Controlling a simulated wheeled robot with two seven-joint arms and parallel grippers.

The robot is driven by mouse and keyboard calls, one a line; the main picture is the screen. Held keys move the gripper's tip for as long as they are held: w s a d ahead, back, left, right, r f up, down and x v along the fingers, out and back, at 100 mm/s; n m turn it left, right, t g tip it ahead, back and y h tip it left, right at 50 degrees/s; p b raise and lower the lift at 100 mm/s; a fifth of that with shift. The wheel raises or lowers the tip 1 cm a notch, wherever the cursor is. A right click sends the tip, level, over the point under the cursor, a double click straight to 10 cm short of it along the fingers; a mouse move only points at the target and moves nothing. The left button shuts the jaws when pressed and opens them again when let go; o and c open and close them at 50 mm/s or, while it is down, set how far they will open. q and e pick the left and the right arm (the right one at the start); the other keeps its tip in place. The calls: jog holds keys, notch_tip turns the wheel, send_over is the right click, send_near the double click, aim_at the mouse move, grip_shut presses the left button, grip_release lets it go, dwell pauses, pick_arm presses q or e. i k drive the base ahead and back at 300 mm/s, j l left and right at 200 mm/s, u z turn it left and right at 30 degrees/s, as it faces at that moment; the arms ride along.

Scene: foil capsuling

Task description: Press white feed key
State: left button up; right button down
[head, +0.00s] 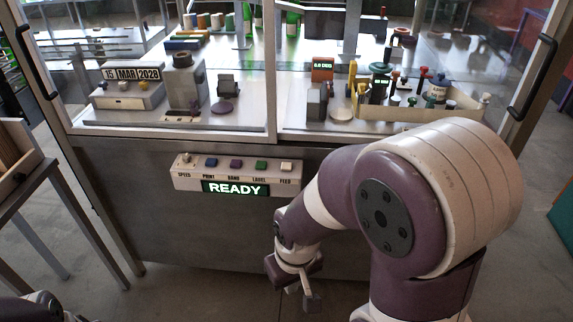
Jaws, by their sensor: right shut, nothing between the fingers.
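The white feed key (286,166) is at the right end of the control strip (180,181) on the front of the machine, above the label FEED. Its top is clear of my arm in the head view. My right gripper (309,297) hangs below and slightly right of the strip, in front of the grey lower panel. It is shut, empty and apart from the key. My left gripper is not in view; only a bit of my left arm shows at the bottom left.
The strip also has a speed knob (185,158), a blue print key (211,162), a purple band key (236,164) and a green label key (261,165). Its display (236,188) reads READY. Glass doors stand above.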

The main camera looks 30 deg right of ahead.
aim_at(285, 167)
jog(key=i+j, duration=0.2)
jog(key=i, duration=0.35)
jog(key=i+j, duration=0.15)
jog(key=i, duration=0.4)
jog(key=i+j, duration=0.2)
jog(key=i, duration=0.35)
jog(key=z, duration=1.2)
